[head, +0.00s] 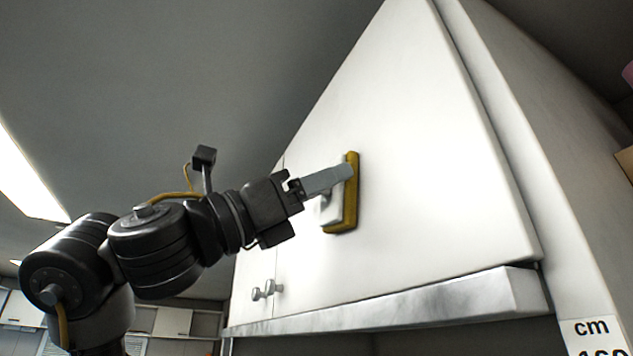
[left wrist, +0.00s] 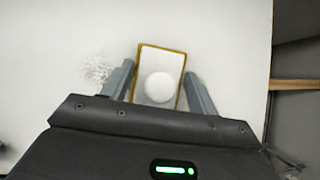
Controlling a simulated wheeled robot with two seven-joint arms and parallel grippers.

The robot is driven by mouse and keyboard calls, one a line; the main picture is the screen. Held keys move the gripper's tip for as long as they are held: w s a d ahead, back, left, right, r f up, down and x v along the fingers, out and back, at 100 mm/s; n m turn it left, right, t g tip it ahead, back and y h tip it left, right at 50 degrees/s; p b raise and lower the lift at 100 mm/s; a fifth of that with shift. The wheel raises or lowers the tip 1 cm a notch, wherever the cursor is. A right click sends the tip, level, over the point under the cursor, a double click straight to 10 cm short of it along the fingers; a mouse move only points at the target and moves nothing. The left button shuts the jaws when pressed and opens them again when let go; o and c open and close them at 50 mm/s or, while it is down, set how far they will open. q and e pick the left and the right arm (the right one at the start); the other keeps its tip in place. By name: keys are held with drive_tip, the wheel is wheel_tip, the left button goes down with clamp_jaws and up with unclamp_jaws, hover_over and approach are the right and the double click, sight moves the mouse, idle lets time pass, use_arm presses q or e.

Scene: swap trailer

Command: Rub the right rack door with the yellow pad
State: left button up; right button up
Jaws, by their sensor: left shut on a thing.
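The yellow pad (head: 351,200) has a white back with a round white knob; its back also shows in the left wrist view (left wrist: 147,60). My left gripper (head: 342,176) is shut on the pad, with a finger on either side of it in the left wrist view (left wrist: 160,82). The pad's yellow face is turned to the white right rack door (head: 420,130) and appears to lie against it. A grey speckled patch (left wrist: 97,70) shows on the door left of the pad in the left wrist view. My right gripper is not in view.
Two small knobs (head: 268,289) sit low where the doors meet. The narrow left door (head: 252,270) lies beyond. A pale ledge (head: 400,306) runs under the doors. A side panel (head: 540,130) stands right, with a "cm" label (head: 597,333).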

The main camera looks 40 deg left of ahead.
use_arm(q)
drive_tip(key=w+a, duration=0.1)
drive_tip(key=a+p, duration=0.1)
drive_tip(key=a, duration=0.1)
drive_tip(key=shift+w, duration=0.4)
drive_tip(key=shift+a, duration=0.15)
drive_tip(key=a, duration=0.1)
drive_tip(key=w+a, duration=0.1)
drive_tip(key=a+p, duration=0.1)
drive_tip(key=shift+w, duration=0.3)
drive_tip(key=shift+a, duration=0.1)
